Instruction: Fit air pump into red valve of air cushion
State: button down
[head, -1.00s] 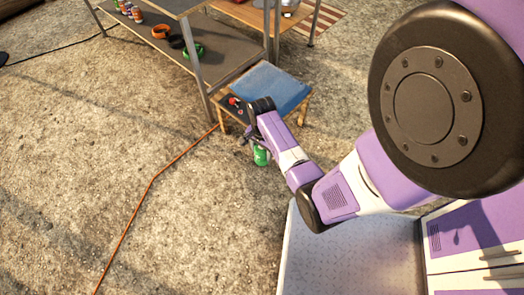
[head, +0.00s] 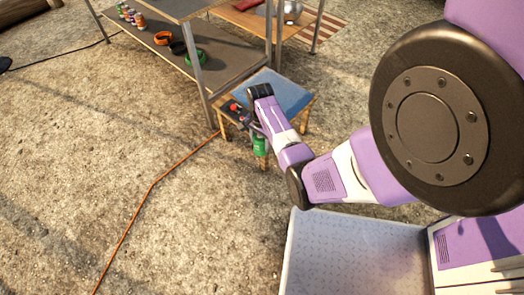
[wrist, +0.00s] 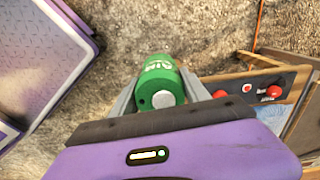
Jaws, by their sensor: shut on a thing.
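My gripper (wrist: 160,98) is shut on the green air pump (wrist: 160,72), which has white lettering and a pale round end. In the head view the pump (head: 260,147) hangs beside the front edge of a small wooden table, apart from the valves. The blue air cushion (head: 284,92) lies flat on that table. Red fittings (head: 234,107) sit on a dark strip at its left side. The wrist view shows two red fittings, one on the right (wrist: 273,92) and one partly hidden behind a finger (wrist: 220,94), with a pale round one (wrist: 247,88) between them.
A metal shelf rack (head: 203,80) stands close behind and left of the small table, holding an orange ring, a green ring and small bottles. An orange cord (head: 152,188) runs over the ground. Open ground lies to the left.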

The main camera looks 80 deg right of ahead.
jog(key=w+d+b, duration=0.3)
jog(key=d+b, duration=0.5)
jog(key=d, duration=0.1)
jog(key=w+d+b, duration=0.3)
jog(key=d+b, duration=0.5)
jog(key=d, duration=0.1)
jog(key=shift+b, duration=0.35)
jog(key=shift+w, duration=0.15)
